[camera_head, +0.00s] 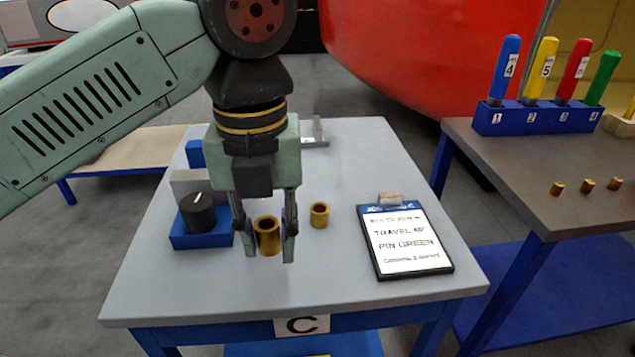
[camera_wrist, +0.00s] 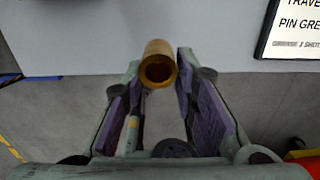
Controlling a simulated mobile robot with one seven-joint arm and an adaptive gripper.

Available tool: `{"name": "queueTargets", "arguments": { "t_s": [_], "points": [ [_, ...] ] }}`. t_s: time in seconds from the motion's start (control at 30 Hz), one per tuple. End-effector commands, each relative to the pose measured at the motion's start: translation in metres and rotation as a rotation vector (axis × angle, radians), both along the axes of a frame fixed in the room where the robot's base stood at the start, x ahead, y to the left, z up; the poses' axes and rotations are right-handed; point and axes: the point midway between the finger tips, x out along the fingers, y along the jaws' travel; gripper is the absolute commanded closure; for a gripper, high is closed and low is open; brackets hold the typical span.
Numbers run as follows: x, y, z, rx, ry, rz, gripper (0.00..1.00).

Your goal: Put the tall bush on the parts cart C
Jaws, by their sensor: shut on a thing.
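A tall brass bush (camera_head: 267,236) stands upright between the fingers of my gripper (camera_head: 269,252), over the front middle of parts cart C (camera_head: 180,300). My gripper is shut on it. In the wrist view the bush (camera_wrist: 158,60) shows between the purple-padded fingertips, its open bore facing the camera. I cannot tell whether its lower end touches the cart top. A shorter brass bush (camera_head: 319,215) stands on the cart just right of my gripper, apart from it.
A clipboard (camera_head: 405,240) lies on the cart's right side. A blue block with a black knob (camera_head: 200,215) is at the left. A brown table (camera_head: 540,165) at the right holds a blue rack (camera_head: 535,118) and several small brass pieces. The cart's front strip is clear.

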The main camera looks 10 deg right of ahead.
Motion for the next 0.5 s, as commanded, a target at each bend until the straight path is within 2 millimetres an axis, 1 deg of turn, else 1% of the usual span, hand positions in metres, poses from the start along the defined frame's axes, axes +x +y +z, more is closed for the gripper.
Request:
{"name": "queueTargets", "arguments": {
  "t_s": [0.03,0.17,0.27,0.37,0.5],
  "points": [
    [-0.003,0.003,-0.004,0.001,-0.001,0.003,1.00],
    [-0.006,0.005,-0.004,0.002,-0.003,0.006,1.00],
    [0.003,0.004,-0.004,0.003,-0.003,0.006,1.00],
    [0.024,-0.001,-0.004,0.003,-0.001,0.003,1.00],
    [0.062,-0.008,-0.007,0.001,-0.001,0.003,1.00]
  ]
}}
